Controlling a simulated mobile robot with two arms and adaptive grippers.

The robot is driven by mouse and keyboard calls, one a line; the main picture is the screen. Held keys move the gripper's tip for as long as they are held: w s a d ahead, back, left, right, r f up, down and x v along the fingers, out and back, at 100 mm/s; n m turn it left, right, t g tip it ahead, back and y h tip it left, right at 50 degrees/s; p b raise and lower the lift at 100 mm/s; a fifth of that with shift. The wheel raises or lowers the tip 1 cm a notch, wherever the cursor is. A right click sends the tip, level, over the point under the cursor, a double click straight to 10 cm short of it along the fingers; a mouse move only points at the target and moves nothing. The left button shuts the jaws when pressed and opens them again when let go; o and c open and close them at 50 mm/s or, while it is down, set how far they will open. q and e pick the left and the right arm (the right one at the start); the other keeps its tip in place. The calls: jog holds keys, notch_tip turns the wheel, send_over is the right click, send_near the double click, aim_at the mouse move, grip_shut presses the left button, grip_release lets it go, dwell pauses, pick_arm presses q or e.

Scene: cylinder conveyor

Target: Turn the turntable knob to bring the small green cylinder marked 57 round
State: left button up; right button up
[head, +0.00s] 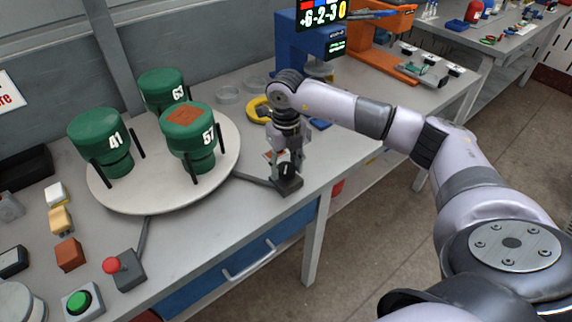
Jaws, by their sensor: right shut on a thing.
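The round cream turntable (148,196) sits on the grey bench. It carries three green cylinders, each between black posts. The green cylinder marked 57 (184,144), with a brown square patch on top, is at its front right. The cylinder marked 41 (97,136) is at the left, and the one marked 63 (158,90) is at the back. The dark knob (286,170) stands on a small black base (289,186) right of the turntable. My right gripper (283,168) points down over the base and is shut on the knob, partly hiding it. My left gripper is not in view.
Small blocks (62,221) lie left of the turntable. A yellow tape roll (257,110) and a blue machine (303,52) stand behind my right gripper.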

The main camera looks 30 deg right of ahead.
aim_at(286, 167)
jog(key=shift+f+m, duration=0.1)
jog(key=shift+m, duration=0.3)
dwell(1.6)
jog(key=o, duration=1.2)
notch_tip(286, 167, up, 12)
jog(key=shift+r, duration=0.1)
jog(key=shift+c, duration=0.4)
